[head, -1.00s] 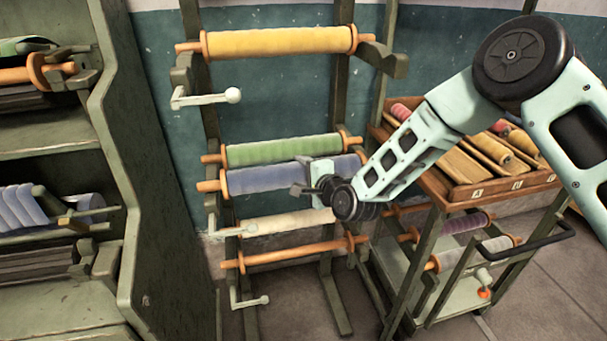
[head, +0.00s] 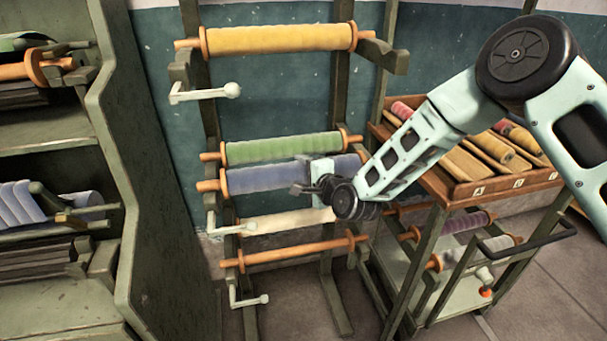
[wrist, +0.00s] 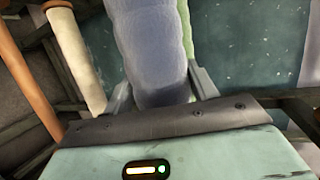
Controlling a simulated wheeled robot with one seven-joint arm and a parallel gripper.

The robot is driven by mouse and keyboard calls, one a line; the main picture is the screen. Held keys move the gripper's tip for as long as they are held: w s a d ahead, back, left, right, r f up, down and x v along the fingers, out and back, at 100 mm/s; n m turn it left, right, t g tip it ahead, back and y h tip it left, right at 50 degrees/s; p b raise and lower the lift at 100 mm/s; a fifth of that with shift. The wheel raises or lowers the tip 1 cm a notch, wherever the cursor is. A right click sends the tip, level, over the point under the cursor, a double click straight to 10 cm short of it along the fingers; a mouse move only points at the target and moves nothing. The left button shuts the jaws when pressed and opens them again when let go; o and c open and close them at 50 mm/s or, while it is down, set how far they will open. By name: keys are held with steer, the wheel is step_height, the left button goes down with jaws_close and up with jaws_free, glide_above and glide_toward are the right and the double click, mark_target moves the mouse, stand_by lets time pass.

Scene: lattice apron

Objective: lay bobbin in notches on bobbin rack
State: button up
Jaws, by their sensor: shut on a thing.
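My gripper (head: 312,187) is shut around the blue-violet bobbin (head: 252,178) at the bobbin rack (head: 388,58). In the wrist view, the fingers (wrist: 162,88) sit on either side of the bobbin's blue wound body (wrist: 150,45). The bobbin lies roughly level, just below and in front of a green bobbin (head: 275,148). Its orange left end shows beside the rack's left post. My gripper and arm hide part of its right side, and I cannot tell whether its ends sit in notches.
A yellow bobbin (head: 280,39) lies at the top of the rack; a cream bobbin (head: 285,222) and a bare orange one (head: 300,250) lie below. White cranks (head: 205,91) stick out at left. A trolley (head: 450,190) stands close at right, a green shelf unit (head: 150,200) at left.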

steer(key=shift+r, duration=0.1)
steer(key=o, duration=1.4)
steer(key=shift+s+d, duration=0.3)
steer(key=shift+s, duration=0.1)
steer(key=b+v, duration=0.2)
steer(key=v, duration=1.4)
steer(key=shift+s+d+r+b, duration=0.1)
steer(key=shift+r+b, duration=0.05)
steer(key=shift+b, duration=0.15)
